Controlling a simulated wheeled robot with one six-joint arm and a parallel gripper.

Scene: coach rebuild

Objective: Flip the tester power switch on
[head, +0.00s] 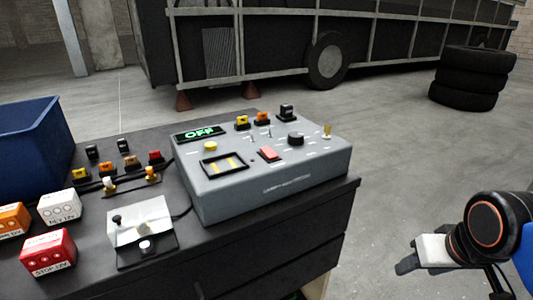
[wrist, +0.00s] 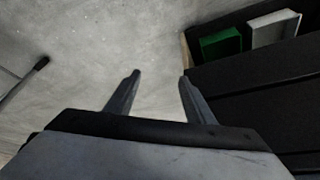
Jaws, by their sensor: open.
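The tester (head: 262,168) is a grey sloped box on the dark cabinet top. Its small display (head: 200,133) reads OFF in green. A red rocker switch (head: 268,153) sits in a dark frame on its face and looks like the power switch; its tilt is too small to tell. A black knob, small toggles and a yellow button are also on the panel. My gripper (head: 408,256) is at the lower right in the head view, off the cabinet's right side and well apart from the tester. In the wrist view my gripper (wrist: 157,80) is open and empty, above bare floor.
The cabinet (head: 310,232) has a sharp right edge. On its top are a blue bin (head: 32,142), a red box (head: 48,252), a white box (head: 60,207) and several small connectors. Stacked tyres (head: 472,78) and a bus frame stand behind.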

